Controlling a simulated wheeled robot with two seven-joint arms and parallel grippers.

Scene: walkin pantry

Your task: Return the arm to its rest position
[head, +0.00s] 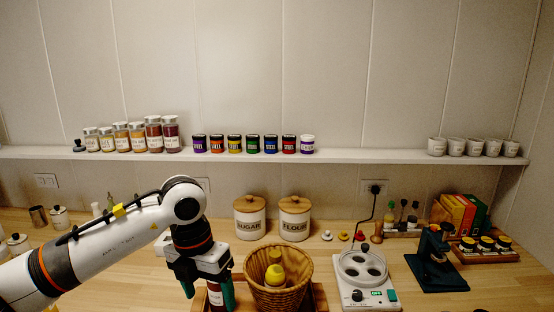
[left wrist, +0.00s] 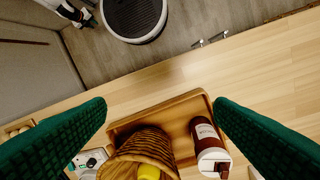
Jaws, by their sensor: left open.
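My left gripper (head: 207,287) is open above the worktop, pointing down, at the left of the wicker basket. A dark bottle with a pale label (head: 215,296) shows between and behind its fingers in the head view. In the left wrist view the two green fingers stand wide apart with nothing held between them. There the bottle (left wrist: 204,133) is on the wooden tray (left wrist: 172,108), near the right finger; I cannot tell if they touch. What looks like my right gripper (left wrist: 84,17) is small and dark at the top left of that view; its jaws are unclear.
The wicker basket (head: 262,289) with yellow items inside is close to my left gripper. Sugar (head: 249,226) and flour (head: 294,227) canisters stand behind. A white device with round wells (head: 364,275) and a dark stand (head: 435,262) are to the right. A shelf (head: 370,155) with jars runs above.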

